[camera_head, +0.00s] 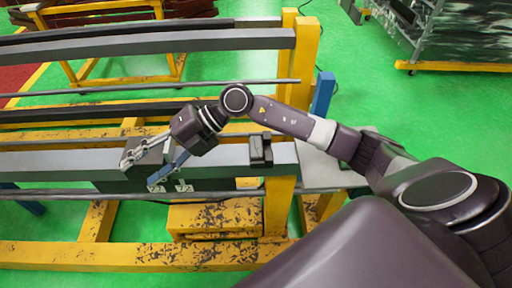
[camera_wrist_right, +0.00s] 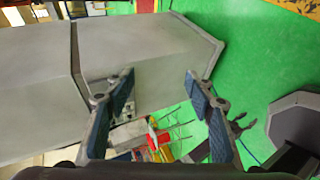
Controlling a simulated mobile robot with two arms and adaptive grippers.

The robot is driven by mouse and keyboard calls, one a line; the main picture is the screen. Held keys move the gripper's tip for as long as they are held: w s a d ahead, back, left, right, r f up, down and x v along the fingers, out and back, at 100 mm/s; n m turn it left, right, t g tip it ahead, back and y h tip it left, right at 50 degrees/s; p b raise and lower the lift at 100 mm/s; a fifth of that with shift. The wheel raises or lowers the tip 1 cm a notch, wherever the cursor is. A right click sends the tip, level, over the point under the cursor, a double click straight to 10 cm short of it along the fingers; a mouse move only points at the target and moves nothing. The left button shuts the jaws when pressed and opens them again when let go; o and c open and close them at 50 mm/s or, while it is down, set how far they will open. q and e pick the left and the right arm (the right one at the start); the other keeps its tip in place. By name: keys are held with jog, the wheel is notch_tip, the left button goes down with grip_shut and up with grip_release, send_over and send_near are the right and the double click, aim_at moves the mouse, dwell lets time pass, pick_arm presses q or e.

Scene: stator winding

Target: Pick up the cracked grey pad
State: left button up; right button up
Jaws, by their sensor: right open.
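My right gripper (camera_head: 141,171) is over the front grey beam at left, its fingers apart and nothing between them. A grey block (camera_head: 115,184) sits on that beam by the fingertips, partly hidden by the gripper. In the right wrist view, my right gripper (camera_wrist_right: 159,82) has its two blue-lined fingers spread. A broad grey surface (camera_wrist_right: 130,45), crossed by a dark seam, lies beyond the fingertips. I cannot tell for sure whether this is the cracked pad. My left gripper is not in view.
A small dark device (camera_head: 261,152) sits on the front beam to the right of my gripper. Long grey beams on a yellow frame (camera_head: 307,45) run across the scene. A blue post (camera_head: 322,95) stands at right. The green floor (camera_head: 375,95) is clear there.

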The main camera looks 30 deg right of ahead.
jog(key=w+d+f+h, duration=0.1)
jog(key=d+f+h, duration=0.2)
jog(key=d, duration=0.3)
jog(key=w+d+f+h, duration=0.1)
jog(key=d+f+h, duration=0.2)
jog(key=d, duration=0.4)
jog(key=r+m+g+h, duration=0.1)
jog(key=m+g+h, duration=0.15)
jog(key=h, duration=0.35)
send_over(256, 145)
jog(key=shift+w+a+m+t, duration=0.1)
jog(key=shift+a+m+t, duration=0.15)
jog(key=shift+d+h, duration=0.3)
jog(key=f+p, duration=0.1)
jog(key=f, duration=0.1)
jog(key=f+p, duration=0.1)
jog(key=f, duration=0.1)
jog(key=f+p, duration=0.1)
jog(key=f, duration=0.1)
jog(key=shift+s+f, duration=0.2)
jog(key=shift+s, duration=0.05)
jog(key=shift+f, duration=0.6)
jog(key=c, duration=1.2)
